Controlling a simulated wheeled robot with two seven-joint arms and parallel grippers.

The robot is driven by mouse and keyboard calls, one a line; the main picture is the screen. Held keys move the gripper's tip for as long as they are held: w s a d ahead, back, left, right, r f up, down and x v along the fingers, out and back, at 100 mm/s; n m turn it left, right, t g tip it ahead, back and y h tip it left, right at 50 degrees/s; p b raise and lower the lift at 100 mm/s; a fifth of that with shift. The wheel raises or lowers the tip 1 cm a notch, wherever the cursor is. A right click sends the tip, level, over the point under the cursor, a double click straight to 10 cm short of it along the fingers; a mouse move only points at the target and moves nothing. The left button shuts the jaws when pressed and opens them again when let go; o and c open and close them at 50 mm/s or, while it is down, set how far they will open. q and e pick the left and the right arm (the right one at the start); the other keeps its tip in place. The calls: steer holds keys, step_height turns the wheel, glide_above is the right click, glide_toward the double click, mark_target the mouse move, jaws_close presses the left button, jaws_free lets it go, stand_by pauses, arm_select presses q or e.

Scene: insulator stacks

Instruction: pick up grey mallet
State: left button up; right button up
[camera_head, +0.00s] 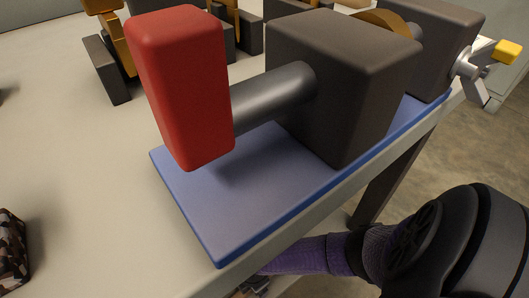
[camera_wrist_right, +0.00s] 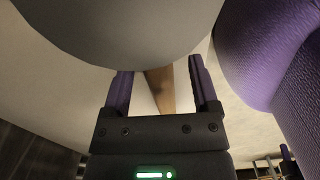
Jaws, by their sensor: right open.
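No clear grey mallet can be made out in either view. In the head view a dark grey block (camera_head: 338,75) and a grey cylinder (camera_head: 270,98) joined to a red block (camera_head: 185,85) rest on or over a blue slab (camera_head: 235,232); I cannot tell whether any of these is part of the mallet. My right gripper (camera_wrist_right: 162,90) is open in the wrist view, with nothing held between its fingers. A large grey rounded surface (camera_wrist_right: 120,25) fills the top of that view, close beyond the fingertips. My left gripper is not in view.
A pale table (camera_head: 95,190) bears the slab along its edge. Brown and dark pieces (camera_head: 108,68) stand at the back. A patterned dark object (camera_head: 12,255) sits at the left. A metal fitting with a yellow end (camera_head: 505,52) sticks out at the right. The table's left middle is clear.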

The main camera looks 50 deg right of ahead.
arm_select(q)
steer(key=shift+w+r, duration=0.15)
arm_select(e)
jaws_close()
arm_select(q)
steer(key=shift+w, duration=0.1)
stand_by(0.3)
arm_select(e)
step_height(320, 180, up, 6)
steer(key=p, duration=0.4)
steer(key=shift+w+f+p, duration=0.1)
steer(key=shift+f+p, duration=0.1)
steer(key=shift+p, duration=0.2)
step_height(320, 180, up, 2)
steer(key=shift+r+p, duration=0.15)
steer(key=shift+p, duration=0.8)
steer(key=shift+r+p, duration=0.65)
steer(key=shift+r, duration=0.45)
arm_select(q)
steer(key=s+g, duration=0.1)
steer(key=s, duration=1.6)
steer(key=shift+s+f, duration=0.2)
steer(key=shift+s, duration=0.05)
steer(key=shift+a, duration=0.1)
arm_select(e)
steer(key=shift+f, duration=0.1)
